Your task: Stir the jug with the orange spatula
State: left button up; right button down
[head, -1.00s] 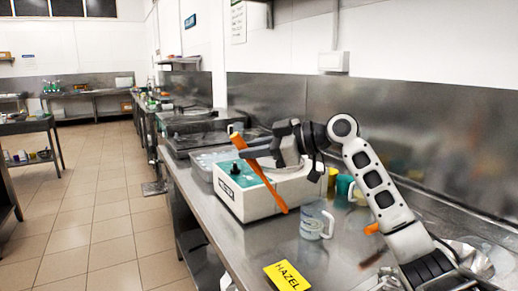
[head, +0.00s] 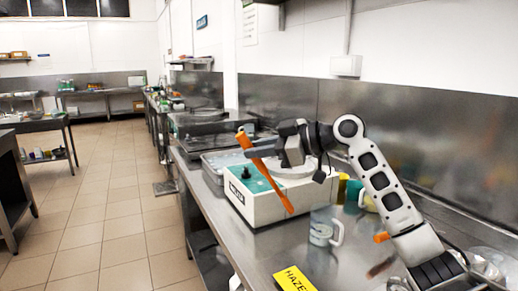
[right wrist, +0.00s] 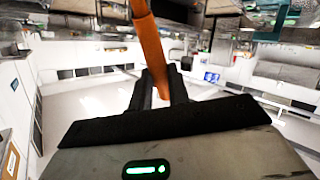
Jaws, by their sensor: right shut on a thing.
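My right gripper (head: 262,155) is shut on the orange spatula (head: 276,185) and holds it tilted in the air. The spatula's upper end points up and left, and its lower end hangs down to the right in front of the white machine. The clear jug (head: 321,234), with a handle on its right, stands on the steel counter. The spatula's lower end is left of the jug and appears to be outside it. In the right wrist view the spatula (right wrist: 150,45) rises from between my fingers. My left gripper is out of view.
A white machine (head: 252,206) with a green panel stands behind and left of the jug. A yellow label (head: 293,280) lies at the counter's front. Yellow and green items are partly hidden behind my arm. An orange piece (head: 382,237) shows beside my arm.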

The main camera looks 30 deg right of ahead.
notch_tip(320, 180, up, 5)
jog(key=p, duration=0.3)
jog(key=shift+p, duration=0.4)
